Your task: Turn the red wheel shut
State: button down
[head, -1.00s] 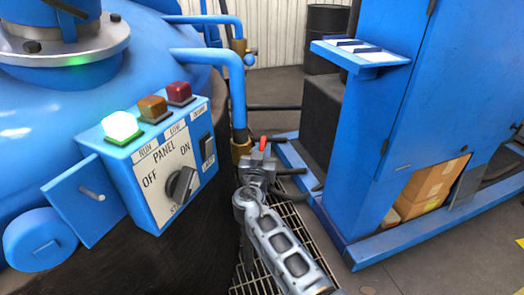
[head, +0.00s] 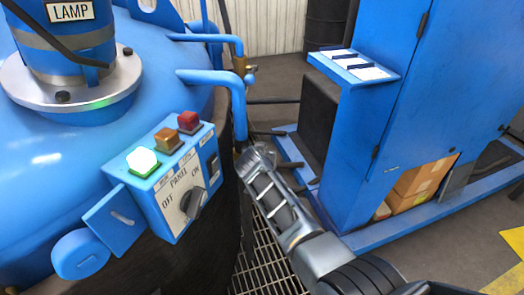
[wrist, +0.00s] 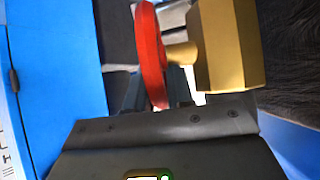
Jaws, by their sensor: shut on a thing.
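The red wheel (wrist: 150,50) shows nearly edge-on in the wrist view, joined by a short brass stem to a brass valve body (wrist: 230,45) on its right. My gripper (wrist: 157,88) is shut on the wheel's rim, with a finger on each side of the red ring. In the head view my gripper (head: 246,155) is at the foot of the blue bent pipe (head: 238,105), just right of the control panel. The wheel is hidden behind my arm there.
The control panel (head: 180,185) with a lit green lamp and a black knob sits on the blue furnace (head: 50,150) at left. A blue cabinet (head: 400,110) with a ledge stands at right. Floor grating (head: 255,265) lies below.

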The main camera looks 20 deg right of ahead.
jog(key=shift+w+g, duration=0.1)
jog(key=shift+g, duration=0.2)
jog(key=c, duration=1.1)
grip_release()
jog(key=shift+r, duration=0.1)
jog(key=shift+p+v, duration=0.7)
jog(key=shift+v, duration=3.15)
jog(key=shift+d, duration=0.1)
